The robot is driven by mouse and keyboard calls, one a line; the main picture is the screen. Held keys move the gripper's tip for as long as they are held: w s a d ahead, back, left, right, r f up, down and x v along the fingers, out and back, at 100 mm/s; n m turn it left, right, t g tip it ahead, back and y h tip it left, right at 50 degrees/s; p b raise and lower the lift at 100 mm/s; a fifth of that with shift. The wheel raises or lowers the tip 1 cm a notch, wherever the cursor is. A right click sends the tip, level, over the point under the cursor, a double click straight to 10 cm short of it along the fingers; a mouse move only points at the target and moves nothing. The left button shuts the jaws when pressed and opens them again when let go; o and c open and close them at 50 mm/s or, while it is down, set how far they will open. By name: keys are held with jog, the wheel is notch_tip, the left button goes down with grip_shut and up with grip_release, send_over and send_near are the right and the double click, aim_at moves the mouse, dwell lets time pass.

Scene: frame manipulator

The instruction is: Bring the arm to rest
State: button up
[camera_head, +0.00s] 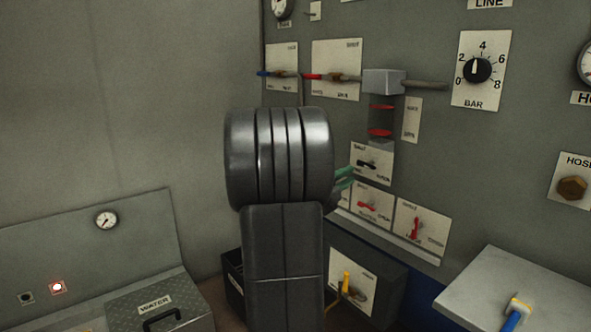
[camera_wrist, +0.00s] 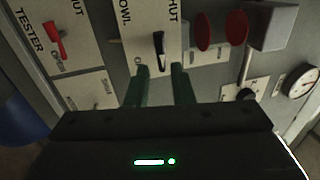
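My arm fills the middle of the head view. My gripper (camera_head: 344,178) shows there only as green fingers at the arm's right side, close to the panel. In the wrist view my gripper (camera_wrist: 160,72) has its two green fingers apart with nothing between them. A black lever (camera_wrist: 159,45) on a white plate stands just beyond the fingertips. The same black lever (camera_head: 369,164) shows in the head view just above and right of the fingers. I cannot tell whether the fingers touch the plate.
The grey wall panel carries a red lever (camera_head: 416,228), another red lever (camera_head: 366,206), a black dial (camera_head: 477,70) and a sight glass with red bands (camera_head: 381,130). A yellow lever (camera_head: 347,284) sits lower down. A grey ledge (camera_head: 480,290) juts out at right; a WATER box (camera_head: 160,309) stands at left.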

aim_at(364, 166)
jog(key=b+x, duration=0.1)
jog(key=x, duration=0.7)
jog(key=shift+w+d, duration=0.15)
jog(key=shift+d, duration=0.15)
jog(key=shift+a+r+n+p, duration=0.3)
jog(key=shift+n+p, duration=0.3)
jog(key=shift+p, duration=0.3)
jog(key=n+t+y+p, duration=0.1)
jog(key=n+p, duration=0.2)
jog(key=shift+f+n, duration=0.15)
jog(key=shift+n, duration=0.25)
